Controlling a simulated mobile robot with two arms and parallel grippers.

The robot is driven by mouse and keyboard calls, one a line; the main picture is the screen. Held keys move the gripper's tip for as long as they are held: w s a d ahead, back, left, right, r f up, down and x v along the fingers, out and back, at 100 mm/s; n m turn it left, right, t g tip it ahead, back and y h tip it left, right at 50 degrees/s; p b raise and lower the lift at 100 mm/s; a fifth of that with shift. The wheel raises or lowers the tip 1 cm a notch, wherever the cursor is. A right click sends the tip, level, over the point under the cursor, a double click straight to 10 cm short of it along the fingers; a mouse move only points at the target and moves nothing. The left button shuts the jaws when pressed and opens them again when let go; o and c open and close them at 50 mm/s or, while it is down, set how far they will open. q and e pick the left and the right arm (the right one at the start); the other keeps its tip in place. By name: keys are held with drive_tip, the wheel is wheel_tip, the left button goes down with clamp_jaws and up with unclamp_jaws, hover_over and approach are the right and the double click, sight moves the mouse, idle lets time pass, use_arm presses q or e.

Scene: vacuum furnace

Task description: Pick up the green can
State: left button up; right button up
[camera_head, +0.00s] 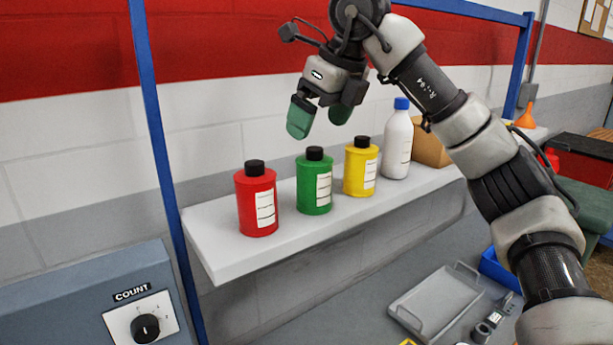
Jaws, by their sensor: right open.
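The green can (308,188) with a black cap and white label stands upright on a white shelf (230,255). A red can (252,215) stands to its left and a yellow can (354,176) to its right, both with black caps. My right gripper (321,120) is above the green can, its green fingertips apart and pointing down. It is empty and a gap shows between the fingertips and the black cap. My left gripper is not in view.
A white bottle with a blue cap (397,145) and a brown box (430,150) stand farther right on the shelf. Blue frame posts (160,150) flank the shelf. Below are a grey tray (437,300) and a control box with a knob (146,328).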

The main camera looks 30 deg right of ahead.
sight(312, 163)
drive_tip(key=f, duration=0.3)
drive_tip(key=shift+a, duration=0.2)
drive_tip(key=shift+w+f+p, duration=0.2)
drive_tip(key=shift+p, duration=0.2)
drive_tip(key=x, duration=0.1)
drive_tip(key=p+x, duration=0.1)
drive_tip(key=x, duration=0.1)
drive_tip(key=p+x, duration=0.1)
drive_tip(key=shift+s+d+f, duration=0.1)
drive_tip(key=shift+d+f, duration=0.2)
drive_tip(key=shift+f, duration=0.25)
drive_tip(key=shift+a+f, duration=0.1)
drive_tip(key=shift+a, duration=0.05)
drive_tip(key=shift+c, duration=0.6)
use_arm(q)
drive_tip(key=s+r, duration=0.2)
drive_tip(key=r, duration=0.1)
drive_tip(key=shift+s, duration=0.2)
use_arm(e)
drive_tip(key=c, duration=1.1)
